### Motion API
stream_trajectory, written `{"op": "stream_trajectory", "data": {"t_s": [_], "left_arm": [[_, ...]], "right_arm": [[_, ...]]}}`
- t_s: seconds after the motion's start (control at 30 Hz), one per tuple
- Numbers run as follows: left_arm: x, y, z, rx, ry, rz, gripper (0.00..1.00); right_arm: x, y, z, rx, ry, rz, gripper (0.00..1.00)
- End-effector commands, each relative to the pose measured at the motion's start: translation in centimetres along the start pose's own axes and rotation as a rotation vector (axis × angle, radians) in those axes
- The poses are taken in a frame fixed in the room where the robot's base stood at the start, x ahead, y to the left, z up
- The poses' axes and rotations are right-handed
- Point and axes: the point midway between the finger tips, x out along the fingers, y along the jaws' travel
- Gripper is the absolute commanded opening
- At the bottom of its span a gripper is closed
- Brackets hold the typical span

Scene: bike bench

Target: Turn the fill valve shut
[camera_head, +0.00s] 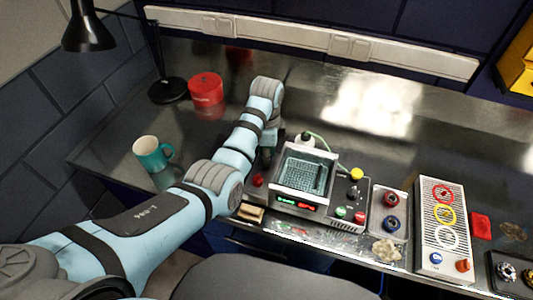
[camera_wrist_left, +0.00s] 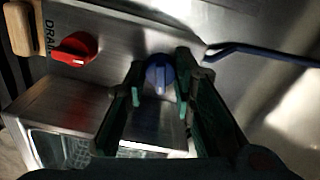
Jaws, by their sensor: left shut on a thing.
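The blue valve knob (camera_wrist_left: 158,74) sits on a metal panel, its raised grip bar pointing down in the left wrist view. My left gripper (camera_wrist_left: 161,82) has a fingertip on each side of this knob and is shut on it. A red knob (camera_wrist_left: 75,49) is to its left, beside lettering that starts "DRA"; it also shows in the head view (camera_head: 258,180). No label for the blue knob is visible. In the head view my left gripper (camera_head: 266,155) is partly hidden by its own arm, and the blue knob is hidden. My right gripper is in neither view.
A tank with a lit display (camera_head: 297,203) stands right of the left gripper. A teal mug (camera_head: 152,153), red can (camera_head: 206,95) and lamp (camera_head: 88,32) stand left. The back right bench is clear.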

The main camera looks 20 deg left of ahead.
Motion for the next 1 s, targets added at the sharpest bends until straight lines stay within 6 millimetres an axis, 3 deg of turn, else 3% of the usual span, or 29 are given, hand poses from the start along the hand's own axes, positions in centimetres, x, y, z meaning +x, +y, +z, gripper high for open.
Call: {"op": "stream_trajectory", "data": {"t_s": [0.47,1.0], "left_arm": [[0.11,0.09,0.0,-0.147,-0.001,0.004,0.0],[0.13,0.12,0.0,-0.633,-0.002,0.004,0.0]], "right_arm": [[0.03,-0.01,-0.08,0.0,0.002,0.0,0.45],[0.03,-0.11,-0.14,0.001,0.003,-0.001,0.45]]}}
